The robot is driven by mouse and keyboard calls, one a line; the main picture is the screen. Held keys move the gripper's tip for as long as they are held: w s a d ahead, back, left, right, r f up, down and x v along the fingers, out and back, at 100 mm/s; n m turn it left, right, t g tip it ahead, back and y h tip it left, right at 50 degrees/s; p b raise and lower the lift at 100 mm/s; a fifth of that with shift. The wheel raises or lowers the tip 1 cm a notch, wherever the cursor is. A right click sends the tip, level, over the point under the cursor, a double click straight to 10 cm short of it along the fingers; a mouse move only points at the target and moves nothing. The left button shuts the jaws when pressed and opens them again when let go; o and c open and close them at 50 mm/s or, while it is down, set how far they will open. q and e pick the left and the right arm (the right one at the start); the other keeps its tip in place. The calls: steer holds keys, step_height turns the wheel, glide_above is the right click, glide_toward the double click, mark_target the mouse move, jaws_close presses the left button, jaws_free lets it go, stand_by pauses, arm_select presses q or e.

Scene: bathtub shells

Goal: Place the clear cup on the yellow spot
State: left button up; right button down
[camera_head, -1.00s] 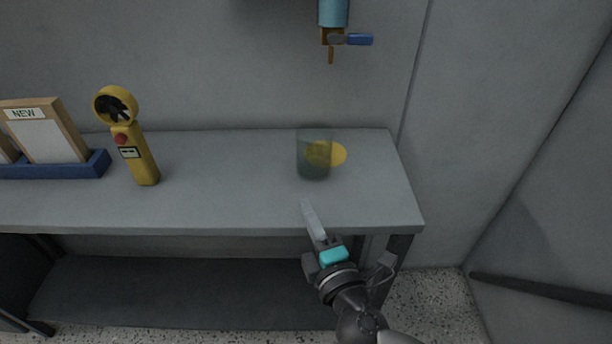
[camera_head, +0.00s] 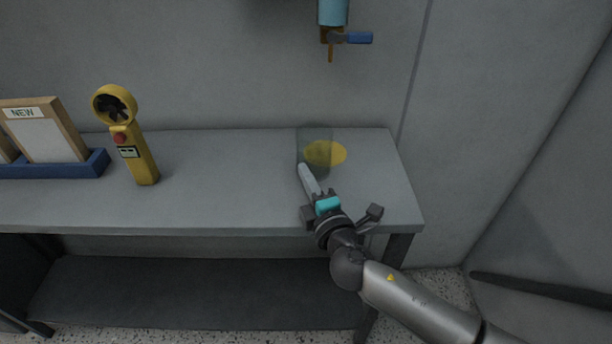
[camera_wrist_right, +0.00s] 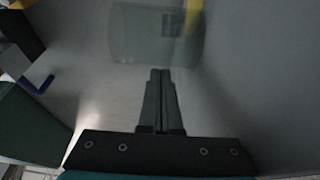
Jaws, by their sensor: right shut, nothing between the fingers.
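The clear cup (camera_head: 314,138) stands upright near the right end of the grey table. It overlaps the left part of the yellow spot (camera_head: 337,153) in the head view; the spot's right part shows beside it. My right gripper (camera_head: 304,169) is shut and empty, its fingertips at the cup's near lower side. In the wrist view the cup (camera_wrist_right: 155,35) lies just beyond the closed fingers (camera_wrist_right: 160,74); I cannot tell whether they touch it. A yellow strip (camera_wrist_right: 193,14) shows at the top there. My left gripper is out of view.
A yellow handheld device (camera_head: 140,160) stands on the left of the grey table (camera_head: 230,190), near a blue tray (camera_head: 95,166) holding a framed sign. A blue-handled tap (camera_head: 345,39) hangs above the cup. The table's middle is clear.

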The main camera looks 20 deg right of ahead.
mark_target(325, 165)
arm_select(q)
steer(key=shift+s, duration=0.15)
arm_select(e)
steer(key=shift+w+d, duration=0.1)
steer(key=shift+w, duration=0.05)
steer(key=w+d+b, duration=0.1)
steer(key=w+d, duration=0.3)
steer(key=w, duration=0.1)
steer(key=shift+w+d, duration=0.1)
steer(key=shift+d, duration=0.3)
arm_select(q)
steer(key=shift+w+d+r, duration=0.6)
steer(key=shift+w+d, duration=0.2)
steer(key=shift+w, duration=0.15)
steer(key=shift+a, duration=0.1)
arm_select(e)
steer(key=shift+a, duration=0.1)
